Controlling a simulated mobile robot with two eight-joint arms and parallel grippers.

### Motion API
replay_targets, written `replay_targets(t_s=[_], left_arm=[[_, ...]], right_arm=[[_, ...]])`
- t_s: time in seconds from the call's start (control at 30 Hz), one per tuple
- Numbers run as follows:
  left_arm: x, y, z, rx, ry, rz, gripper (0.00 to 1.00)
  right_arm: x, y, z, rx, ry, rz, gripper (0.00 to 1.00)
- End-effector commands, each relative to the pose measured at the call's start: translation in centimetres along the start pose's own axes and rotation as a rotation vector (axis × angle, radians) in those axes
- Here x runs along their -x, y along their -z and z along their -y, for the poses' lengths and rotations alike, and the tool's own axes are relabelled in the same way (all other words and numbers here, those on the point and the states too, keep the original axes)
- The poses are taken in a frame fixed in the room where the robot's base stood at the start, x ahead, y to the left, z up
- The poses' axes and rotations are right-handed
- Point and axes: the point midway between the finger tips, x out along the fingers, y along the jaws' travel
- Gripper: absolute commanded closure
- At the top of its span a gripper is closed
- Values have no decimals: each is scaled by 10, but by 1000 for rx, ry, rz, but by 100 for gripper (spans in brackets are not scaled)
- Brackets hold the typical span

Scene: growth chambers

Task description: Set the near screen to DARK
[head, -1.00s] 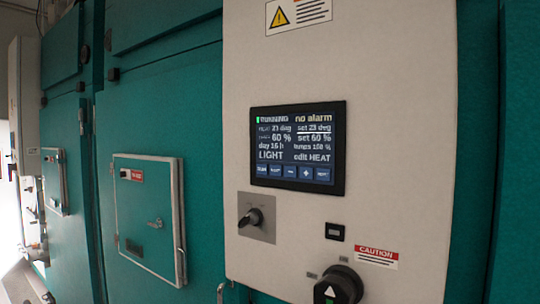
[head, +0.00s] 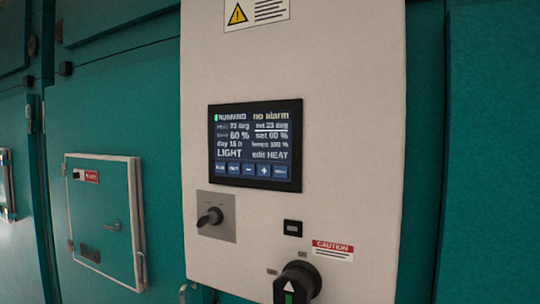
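The near screen (head: 255,145) is set in a pale control panel (head: 350,120) on the teal chamber wall. The set 23 deg line is underlined. Neither of my grippers shows in the head view.
Below the screen are a small rotary switch (head: 210,217), a small black module (head: 292,233), a caution label (head: 333,250) and a large black rotary handle (head: 297,284). A framed teal hatch (head: 103,218) with a latch is at the left.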

Motion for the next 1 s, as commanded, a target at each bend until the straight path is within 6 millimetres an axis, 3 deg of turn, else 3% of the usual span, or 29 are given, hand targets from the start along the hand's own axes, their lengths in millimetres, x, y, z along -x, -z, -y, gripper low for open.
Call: replay_targets(t_s=[0.03,0.3,1.0], left_arm=[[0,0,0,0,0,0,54],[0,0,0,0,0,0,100],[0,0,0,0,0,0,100]], right_arm=[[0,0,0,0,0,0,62],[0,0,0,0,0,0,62],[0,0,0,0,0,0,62]])
